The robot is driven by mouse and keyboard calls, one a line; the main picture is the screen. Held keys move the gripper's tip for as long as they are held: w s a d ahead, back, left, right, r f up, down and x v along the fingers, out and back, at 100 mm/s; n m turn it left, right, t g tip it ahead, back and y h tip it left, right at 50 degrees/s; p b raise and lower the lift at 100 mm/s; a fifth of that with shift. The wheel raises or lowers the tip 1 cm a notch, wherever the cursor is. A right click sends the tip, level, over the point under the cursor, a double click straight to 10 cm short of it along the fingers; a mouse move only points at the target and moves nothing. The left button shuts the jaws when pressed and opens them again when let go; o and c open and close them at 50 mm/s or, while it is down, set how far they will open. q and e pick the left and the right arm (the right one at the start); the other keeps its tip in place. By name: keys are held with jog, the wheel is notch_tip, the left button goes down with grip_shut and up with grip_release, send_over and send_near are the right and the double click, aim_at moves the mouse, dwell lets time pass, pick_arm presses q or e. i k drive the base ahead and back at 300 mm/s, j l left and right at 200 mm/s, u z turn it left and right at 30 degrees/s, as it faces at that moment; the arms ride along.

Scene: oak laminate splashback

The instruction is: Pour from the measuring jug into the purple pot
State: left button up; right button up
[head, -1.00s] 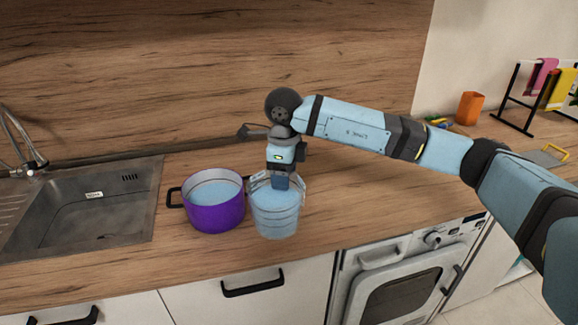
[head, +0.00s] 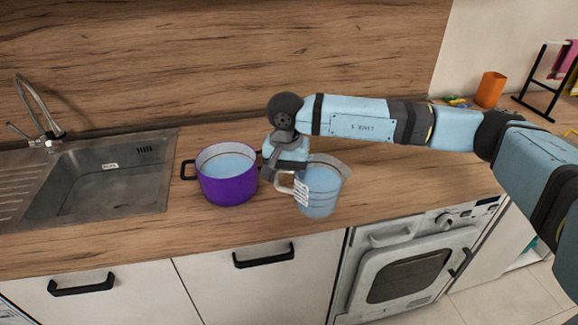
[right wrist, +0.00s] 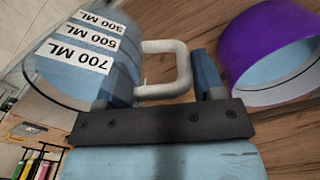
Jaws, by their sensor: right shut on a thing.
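The purple pot (head: 229,190) stands upright on the counter with a pale blue surface inside; its side also shows in the right wrist view (right wrist: 258,42). The measuring jug (head: 322,196) is clear and bluish, just right of the pot and apart from it. Its spout points right, away from the pot. Its volume labels show in the right wrist view (right wrist: 85,60). My right gripper (head: 279,176) is shut on the jug's pale handle (right wrist: 172,72), between pot and jug. Whether the jug's base touches the counter is unclear. My left gripper is out of view.
A steel sink (head: 105,185) with a tap (head: 42,110) lies left of the pot. The wooden splashback (head: 220,60) rises behind. An orange cup (head: 490,89) and a black rack (head: 545,85) stand far right. The counter right of the jug is clear.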

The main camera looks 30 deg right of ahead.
aim_at(226, 172)
jog(key=l+u, duration=0.2)
jog(key=l, duration=0.25)
jog(key=l+u, duration=0.2)
jog(key=l, duration=0.25)
jog(key=k+l+u, duration=0.2)
jog(key=l, duration=0.25)
jog(key=l+u, duration=0.2)
jog(key=l, duration=0.2)
jog(key=k+l+u, duration=0.2)
jog(key=l, duration=0.2)
jog(key=i+l, duration=0.1)
jog(key=i, duration=0.4)
jog(key=j+u, duration=0.05)
